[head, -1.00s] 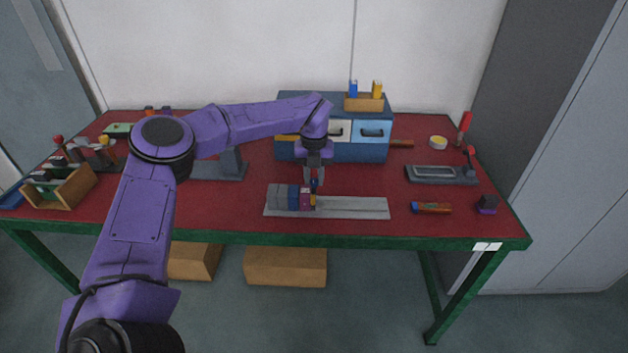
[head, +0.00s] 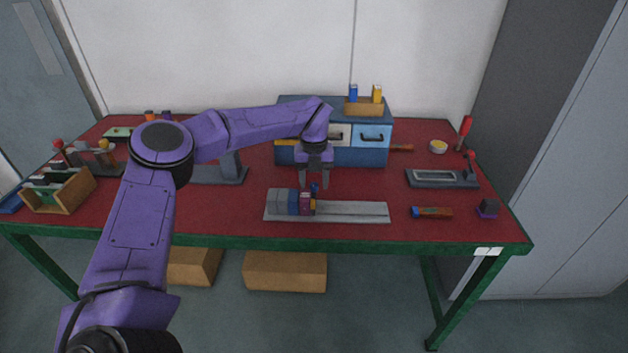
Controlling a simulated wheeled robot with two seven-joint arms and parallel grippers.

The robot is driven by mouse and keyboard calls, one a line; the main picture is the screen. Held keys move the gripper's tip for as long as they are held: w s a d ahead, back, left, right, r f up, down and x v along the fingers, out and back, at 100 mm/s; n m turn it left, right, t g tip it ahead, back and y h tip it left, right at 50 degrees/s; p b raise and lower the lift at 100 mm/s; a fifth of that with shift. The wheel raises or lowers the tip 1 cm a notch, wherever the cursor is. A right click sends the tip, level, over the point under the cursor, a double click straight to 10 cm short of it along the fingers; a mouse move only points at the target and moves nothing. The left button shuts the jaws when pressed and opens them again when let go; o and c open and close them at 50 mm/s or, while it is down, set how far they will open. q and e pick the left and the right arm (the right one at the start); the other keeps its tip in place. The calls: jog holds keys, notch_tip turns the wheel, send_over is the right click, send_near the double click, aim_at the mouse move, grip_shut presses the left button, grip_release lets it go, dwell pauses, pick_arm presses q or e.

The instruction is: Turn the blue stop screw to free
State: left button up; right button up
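The blue stop screw (head: 315,188) stands at the right end of a row of blocks on a grey rail (head: 355,212). The row runs grey, blue (head: 293,203), magenta (head: 305,204) and yellow (head: 313,207), from left to right. My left gripper (head: 314,184) points down just above the screw. Its two fingers are apart, with a gap between them and nothing held. The tips look slightly above the screw head; the exact clearance is hard to tell. The screw's turn angle is too small to read. My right gripper is not in view.
A blue drawer cabinet (head: 360,155) stands behind the rail. An orange-and-blue tool (head: 432,212), a small dark-and-purple block (head: 488,208) and a grey tray fixture (head: 442,178) lie to the right. A wooden box (head: 60,192) stands at the left. The red table between rail and cabinet is mostly clear.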

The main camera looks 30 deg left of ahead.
aim_at(314, 184)
pick_arm(q)
notch_tip(314, 184, up, 10)
jog(key=shift+r+b, duration=0.25)
jog(key=shift+b, duration=0.1)
